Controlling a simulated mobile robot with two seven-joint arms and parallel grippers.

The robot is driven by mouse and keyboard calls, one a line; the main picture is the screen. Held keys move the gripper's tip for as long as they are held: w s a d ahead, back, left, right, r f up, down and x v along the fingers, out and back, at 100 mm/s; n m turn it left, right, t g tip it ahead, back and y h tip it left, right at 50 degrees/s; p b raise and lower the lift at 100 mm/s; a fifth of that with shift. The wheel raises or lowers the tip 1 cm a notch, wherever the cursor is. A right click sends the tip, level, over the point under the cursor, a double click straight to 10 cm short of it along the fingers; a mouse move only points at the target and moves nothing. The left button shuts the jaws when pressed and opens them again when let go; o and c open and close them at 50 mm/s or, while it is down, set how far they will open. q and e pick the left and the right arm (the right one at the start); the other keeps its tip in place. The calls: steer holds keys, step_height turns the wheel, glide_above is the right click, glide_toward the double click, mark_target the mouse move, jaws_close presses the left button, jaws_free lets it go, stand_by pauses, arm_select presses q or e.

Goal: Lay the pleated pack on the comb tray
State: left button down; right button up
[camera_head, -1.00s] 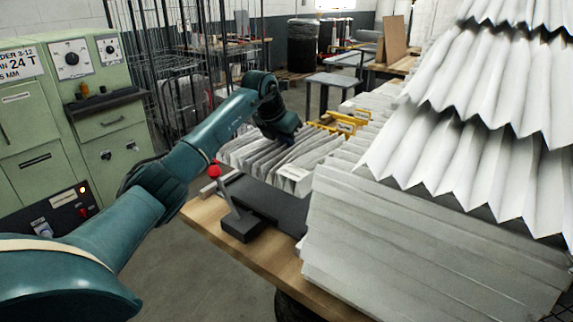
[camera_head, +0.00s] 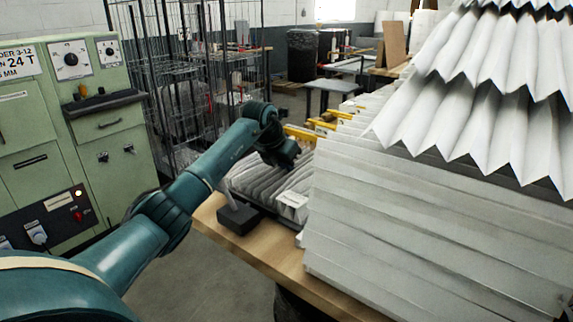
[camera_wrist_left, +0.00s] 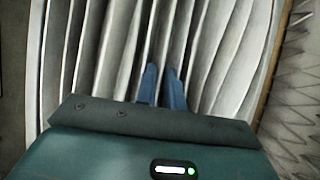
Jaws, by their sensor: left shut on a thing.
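The pleated pack (camera_head: 262,184), a block of white-grey folds with a pale label on its front end, is over the wooden table's near left part. My left gripper (camera_head: 284,160) is above it, shut on it. In the left wrist view the two blue fingertips (camera_wrist_left: 161,84) are close together among the pleats (camera_wrist_left: 215,60). The comb tray is mostly hidden; the dark surface seen earlier here is now covered by the pack. I cannot tell whether the pack rests on it or hangs just above. My right gripper is not in view.
A black-based stand (camera_head: 238,217) is close to the pack's near left side, its top hidden by my arm. A tall stack of pleated white media (camera_head: 420,235) stands close on the right. Yellow pieces (camera_head: 300,133) lie behind the pack. A green cabinet (camera_head: 75,130) stands left.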

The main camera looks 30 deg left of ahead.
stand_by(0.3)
arm_select(q)
steer(key=shift+f, duration=0.25)
stand_by(0.4)
steer(key=c, duration=1.8)
jaws_free()
steer(key=shift+r, duration=0.1)
steer(key=shift+r+p, duration=2.05)
steer(key=shift+r, duration=0.15)
steer(key=shift+o, duration=0.5)
